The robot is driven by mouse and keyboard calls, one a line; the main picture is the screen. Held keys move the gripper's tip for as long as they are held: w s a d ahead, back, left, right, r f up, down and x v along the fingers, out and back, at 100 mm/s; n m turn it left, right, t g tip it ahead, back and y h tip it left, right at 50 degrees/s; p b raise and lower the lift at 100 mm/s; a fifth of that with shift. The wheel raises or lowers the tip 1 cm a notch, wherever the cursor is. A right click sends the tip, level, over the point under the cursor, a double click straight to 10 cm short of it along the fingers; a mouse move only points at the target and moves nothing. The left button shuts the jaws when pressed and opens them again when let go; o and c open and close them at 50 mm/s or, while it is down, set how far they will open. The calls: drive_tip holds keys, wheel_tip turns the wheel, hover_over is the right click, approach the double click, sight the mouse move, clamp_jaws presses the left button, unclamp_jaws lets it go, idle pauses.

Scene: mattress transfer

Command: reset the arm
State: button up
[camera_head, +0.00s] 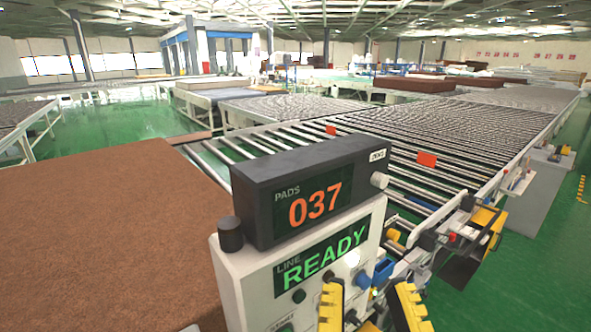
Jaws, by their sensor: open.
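My gripper (368,288) shows at the bottom edge, right of centre. Its two yellow fingers with dark ribbed edges stand apart and point upward, with nothing held between them. It is in front of the lower right part of a white control box (236,283). The rest of my gripper and the arm are cut off by the bottom edge. The box carries a dark display (262,205) reading "PADS 037" and a lower screen (322,255) reading "LINE READY", with several buttons below it, partly hidden by the fingers.
A large brown pad (95,235) fills the left foreground. A roller conveyor (400,150) runs from behind the box to the back right. Yellow and black hardware (485,235) sits on its near right side. Green floor (545,260) is open at the right.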

wheel_tip(320, 180, up, 30)
drive_tip(key=p, duration=2.7)
drive_tip(key=shift+d, duration=0.2)
drive_tip(key=shift+o, duration=0.2)
